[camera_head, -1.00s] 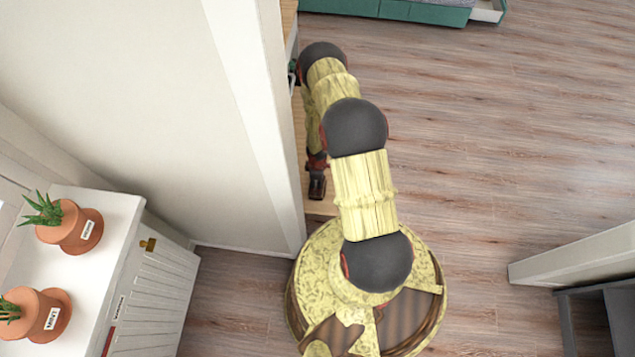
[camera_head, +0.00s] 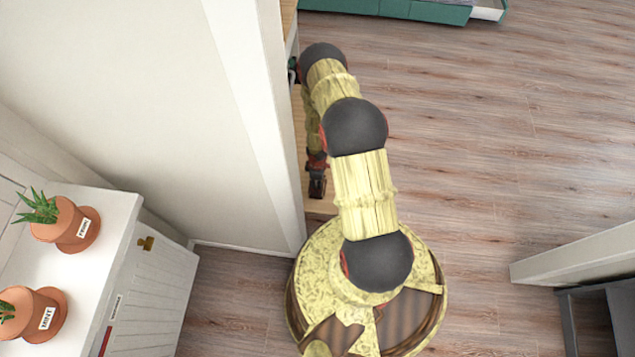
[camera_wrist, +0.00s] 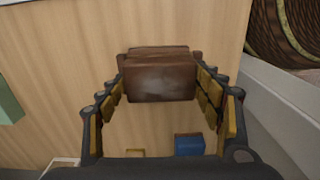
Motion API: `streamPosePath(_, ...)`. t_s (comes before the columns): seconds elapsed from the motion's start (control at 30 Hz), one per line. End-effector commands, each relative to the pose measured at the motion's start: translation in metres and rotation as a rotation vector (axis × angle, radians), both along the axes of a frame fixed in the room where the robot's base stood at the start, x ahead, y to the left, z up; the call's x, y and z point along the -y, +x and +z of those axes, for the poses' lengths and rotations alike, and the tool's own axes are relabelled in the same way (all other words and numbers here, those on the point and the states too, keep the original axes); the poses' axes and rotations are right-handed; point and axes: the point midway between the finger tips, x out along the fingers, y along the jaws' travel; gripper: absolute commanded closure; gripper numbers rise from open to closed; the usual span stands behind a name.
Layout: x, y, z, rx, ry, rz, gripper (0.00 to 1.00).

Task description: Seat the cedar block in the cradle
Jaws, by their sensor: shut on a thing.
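The reddish-brown cedar block (camera_wrist: 160,80) is between the fingertips of my gripper (camera_wrist: 163,85) in the wrist view. The fingers are shut on its two sides. A slightly wider brown edge shows along its far side; I cannot tell whether it belongs to the block or to something behind it. In the head view my gripper (camera_head: 317,183) points down over a strip of light wood surface beside the white wall, and the block is hard to make out there. I cannot pick out the cradle in either view.
A green item (camera_wrist: 8,105) is at the left edge. The white wall (camera_head: 255,120) stands close left of my arm. Open floor (camera_head: 480,150) lies to the right.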

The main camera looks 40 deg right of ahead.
Motion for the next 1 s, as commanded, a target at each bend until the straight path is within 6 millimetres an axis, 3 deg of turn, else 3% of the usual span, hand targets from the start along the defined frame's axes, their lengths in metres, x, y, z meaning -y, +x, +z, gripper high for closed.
streamPosePath(0.37, 0.0, 0.0, -0.0094, 0.0, 0.0, 0.0, 0.65)
streamPosePath(0.4, 0.0001, 0.0001, -0.0088, 0.0, 0.0, 0.0, 0.32)
streamPosePath(0.73, -0.0001, -0.0001, -0.0083, 0.0, 0.0, 0.0, 0.14)
streamPosePath(1.0, -0.0001, -0.0002, -0.0083, 0.0, 0.0, 0.0, 0.13)
